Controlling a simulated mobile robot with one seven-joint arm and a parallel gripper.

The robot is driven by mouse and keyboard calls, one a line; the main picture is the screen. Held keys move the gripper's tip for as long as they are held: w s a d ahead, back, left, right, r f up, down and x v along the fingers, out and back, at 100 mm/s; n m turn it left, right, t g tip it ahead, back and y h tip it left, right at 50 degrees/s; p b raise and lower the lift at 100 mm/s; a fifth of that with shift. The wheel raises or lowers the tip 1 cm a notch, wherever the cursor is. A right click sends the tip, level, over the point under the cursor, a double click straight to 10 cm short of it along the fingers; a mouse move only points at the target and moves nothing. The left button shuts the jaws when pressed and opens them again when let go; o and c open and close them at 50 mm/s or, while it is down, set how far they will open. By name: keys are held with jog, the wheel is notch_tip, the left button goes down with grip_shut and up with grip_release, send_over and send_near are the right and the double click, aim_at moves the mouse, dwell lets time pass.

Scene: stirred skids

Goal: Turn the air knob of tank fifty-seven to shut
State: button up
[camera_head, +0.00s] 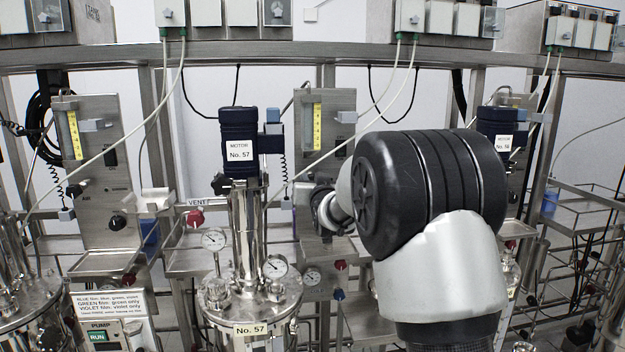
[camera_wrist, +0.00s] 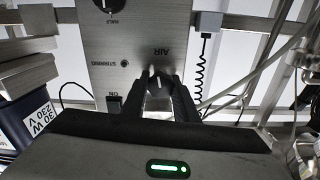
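Tank fifty-seven (camera_head: 250,295) stands in the middle of the head view, marked "No. 57", with its dark blue motor (camera_head: 238,135) above it. Its steel control panel (camera_head: 322,120) is behind and to the right. In the wrist view the panel (camera_wrist: 135,25) appears upside down, with the word AIR beside a dark air knob (camera_wrist: 155,82) with a pale pointer. My gripper (camera_wrist: 155,80) is at this knob, one dark finger on each side of it. Whether the fingers press on it cannot be made out. In the head view my arm hides most of the knob area.
Another knob (camera_wrist: 108,4) is at the top of the wrist view near HALF. A coiled black cable (camera_wrist: 201,65) hangs beside the panel. A red vent knob (camera_head: 195,218) and gauges (camera_head: 213,239) are left of my arm. The motor of the neighbouring tank (camera_head: 500,130) is to the right.

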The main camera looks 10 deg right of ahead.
jog(key=shift+d+f+m+b, duration=0.1)
jog(key=shift+f+m+b, duration=0.25)
jog(key=shift+m+b, duration=0.55)
jog(key=shift+c, duration=0.5)
jog(key=shift+r+m+b, duration=0.3)
jog(key=shift+m+b, duration=0.3)
jog(key=shift+b, duration=0.1)
jog(key=o, duration=1.1)
jog(key=shift+s, duration=0.1)
jog(key=s, duration=1.7)
jog(key=shift+s, duration=0.1)
